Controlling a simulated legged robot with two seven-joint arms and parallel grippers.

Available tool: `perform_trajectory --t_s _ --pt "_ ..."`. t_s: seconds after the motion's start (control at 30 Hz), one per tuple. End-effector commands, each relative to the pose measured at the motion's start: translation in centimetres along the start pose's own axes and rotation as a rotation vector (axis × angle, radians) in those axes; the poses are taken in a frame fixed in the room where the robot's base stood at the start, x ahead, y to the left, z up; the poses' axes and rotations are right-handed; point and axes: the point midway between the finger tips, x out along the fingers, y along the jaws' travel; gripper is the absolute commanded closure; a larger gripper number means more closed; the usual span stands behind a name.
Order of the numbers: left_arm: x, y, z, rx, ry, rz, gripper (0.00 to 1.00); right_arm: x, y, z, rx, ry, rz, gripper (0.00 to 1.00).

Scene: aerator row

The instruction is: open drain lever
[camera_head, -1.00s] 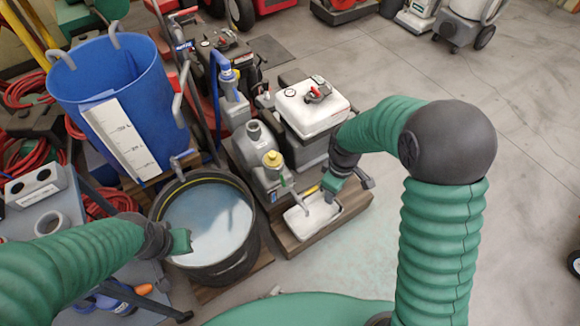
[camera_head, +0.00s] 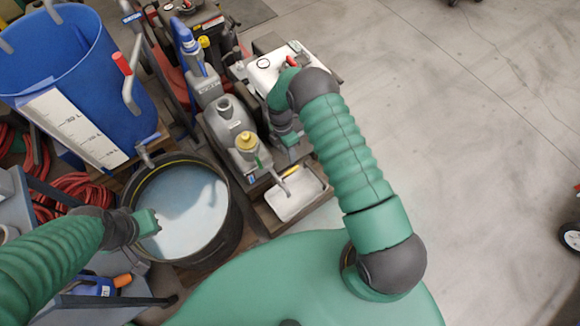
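Several levers show, and I cannot tell which is the drain lever. One is a grey handle with a red grip (camera_head: 122,63) at the side of the blue bin. Another is a short yellow lever (camera_head: 285,174) over the shallow white tray (camera_head: 300,197). A small grey valve handle (camera_head: 143,154) stands at the back rim of the black tub. My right gripper (camera_head: 292,150) hangs just behind the tray, beside the grey machine, touching no lever that I can make out; its fingers are partly hidden by its wrist. My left gripper (camera_head: 152,223) is over the tub's water, apparently empty.
The black tub (camera_head: 236,218) of cloudy water stands in front of the blue bin (camera_head: 110,100). The grey machine with a yellow cap (camera_head: 246,140) and a white tank (camera_head: 263,75) crowd the middle. Red hoses (camera_head: 80,190) lie at left.

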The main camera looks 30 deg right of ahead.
Motion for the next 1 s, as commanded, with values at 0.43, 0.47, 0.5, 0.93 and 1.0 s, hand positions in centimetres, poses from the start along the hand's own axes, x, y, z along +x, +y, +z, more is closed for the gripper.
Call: perform_trajectory --t_s 0.43,0.47,0.5,0.93,1.0 --pt "2.5 0.0 0.6 0.0 0.0 0.0 1.0 8.8 0.0 0.0 0.0 0.0 0.001 0.64" --pt "2.5 0.0 0.6 0.0 0.0 0.0 1.0 8.9 0.0 0.0 0.0 0.0 0.001 0.64" --pt "2.5 0.0 0.6 0.0 0.0 0.0 1.0 9.0 0.0 0.0 0.0 -0.001 0.002 0.64" --pt "2.4 0.0 0.6 0.0 0.0 0.0 1.0 9.0 0.0 0.0 0.001 -0.001 0.001 0.92" --pt "2.4 0.0 0.6 0.0 0.0 0.0 1.0 9.0 0.0 0.0 0.001 -0.001 0.002 1.0"
